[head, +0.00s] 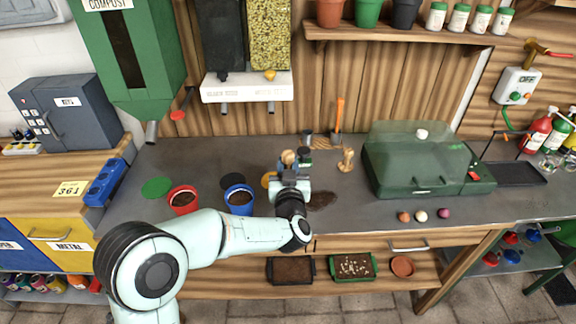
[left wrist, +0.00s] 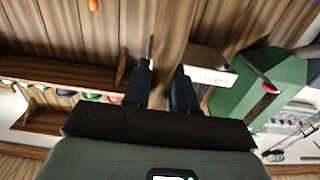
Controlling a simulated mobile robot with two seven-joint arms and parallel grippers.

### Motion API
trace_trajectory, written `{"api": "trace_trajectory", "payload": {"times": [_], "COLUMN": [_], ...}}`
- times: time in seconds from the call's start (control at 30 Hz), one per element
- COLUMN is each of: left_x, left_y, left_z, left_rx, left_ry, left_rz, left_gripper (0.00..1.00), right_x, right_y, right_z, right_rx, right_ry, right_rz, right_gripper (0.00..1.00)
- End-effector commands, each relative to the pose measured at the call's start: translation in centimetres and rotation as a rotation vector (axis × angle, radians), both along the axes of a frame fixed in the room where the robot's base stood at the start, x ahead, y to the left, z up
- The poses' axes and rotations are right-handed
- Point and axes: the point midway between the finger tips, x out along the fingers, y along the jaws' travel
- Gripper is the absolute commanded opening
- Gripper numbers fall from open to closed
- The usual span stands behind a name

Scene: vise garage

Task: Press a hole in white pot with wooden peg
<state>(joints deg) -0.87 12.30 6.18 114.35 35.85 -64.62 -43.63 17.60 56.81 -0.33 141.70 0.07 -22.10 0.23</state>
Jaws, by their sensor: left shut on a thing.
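My left gripper (head: 297,160) is over the middle of the grey workbench, shut on a wooden peg. The peg's rounded wooden top (head: 288,157) shows at the jaws in the head view. In the left wrist view a brown wooden shaft (left wrist: 174,38) runs between the two dark fingers of my left gripper (left wrist: 163,85). I cannot make out a white pot on the bench; my gripper and wrist cover part of it. A red pot (head: 184,201) and a blue pot (head: 239,200), both with dark soil, stand left of the gripper. My right gripper is not in view.
A light wooden tool (head: 347,160) stands right of my gripper, near an orange-handled tool (head: 338,115). A green lidded box (head: 425,170) fills the right, with several small balls before it. Green (head: 157,187) and dark (head: 232,181) discs lie left. Dark soil (head: 321,200) lies beside my wrist.

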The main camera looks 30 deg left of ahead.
Motion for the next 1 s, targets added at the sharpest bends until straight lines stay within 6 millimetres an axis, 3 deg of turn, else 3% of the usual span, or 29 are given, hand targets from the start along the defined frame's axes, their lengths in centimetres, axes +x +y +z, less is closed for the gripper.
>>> {"api": "trace_trajectory", "payload": {"times": [1.0], "left_x": [0.00], "left_y": [0.00], "left_z": [-1.08], "left_rx": [-0.001], "left_ry": [0.001], "left_rz": [0.000], "left_gripper": [0.00], "right_x": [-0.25], "right_y": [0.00], "right_z": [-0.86], "right_rx": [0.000], "right_ry": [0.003], "right_rz": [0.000], "right_gripper": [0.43]}}
